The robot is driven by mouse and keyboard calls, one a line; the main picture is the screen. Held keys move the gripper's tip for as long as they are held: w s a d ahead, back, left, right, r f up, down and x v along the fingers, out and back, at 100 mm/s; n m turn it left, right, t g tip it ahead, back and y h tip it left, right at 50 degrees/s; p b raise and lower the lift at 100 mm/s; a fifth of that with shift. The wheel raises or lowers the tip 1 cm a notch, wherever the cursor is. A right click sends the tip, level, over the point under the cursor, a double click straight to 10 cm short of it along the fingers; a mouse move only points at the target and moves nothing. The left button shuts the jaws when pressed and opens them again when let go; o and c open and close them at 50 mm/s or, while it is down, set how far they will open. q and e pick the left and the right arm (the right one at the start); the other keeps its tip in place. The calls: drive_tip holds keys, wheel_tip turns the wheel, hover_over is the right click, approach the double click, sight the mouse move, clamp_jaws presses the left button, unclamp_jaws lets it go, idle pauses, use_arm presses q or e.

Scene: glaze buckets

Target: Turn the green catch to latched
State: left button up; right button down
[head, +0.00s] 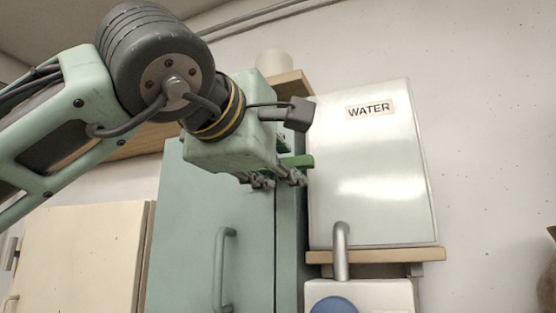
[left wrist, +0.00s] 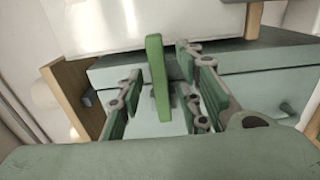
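The green catch (head: 297,161) is a small bar at the upper edge of the pale green cabinet (head: 190,220), partly hidden behind my left gripper (head: 278,181). In the left wrist view the catch (left wrist: 157,85) is a long green bar standing between the fingers of my left gripper (left wrist: 161,66). The fingers are spread, with a visible gap on each side of the bar. I cannot tell whether they touch it further down. My right gripper is in neither view.
A white box marked WATER (head: 370,205) stands close right of the catch on a wooden shelf (head: 400,255). A grey pipe (head: 341,250) and a blue round thing (head: 334,305) are below. The cabinet has a vertical handle (head: 218,270). A cream cabinet (head: 85,255) stands left.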

use_arm(q)
drive_tip(key=v, duration=1.2)
idle(0.6)
